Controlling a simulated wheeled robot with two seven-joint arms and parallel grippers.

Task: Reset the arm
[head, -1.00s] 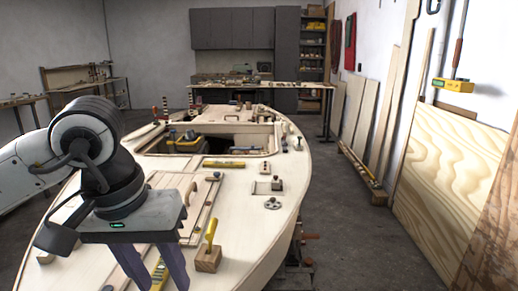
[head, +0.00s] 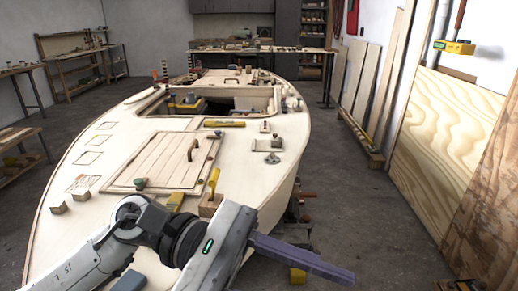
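My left arm (head: 150,235) comes in from the lower left, low over the near end of the plywood hull (head: 75,220). Its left gripper (head: 345,276) points to the right, past the hull's right edge, over the floor. The fingers are seen from the side and overlap, so the gap between them is hidden. Nothing shows at the fingertips. My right gripper is not in view.
A wooden block (head: 211,207) with a yellow-handled tool (head: 214,182) stands on the deck just beyond the arm. A slatted hatch (head: 160,160) lies behind it. Plywood sheets (head: 445,140) lean along the right wall.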

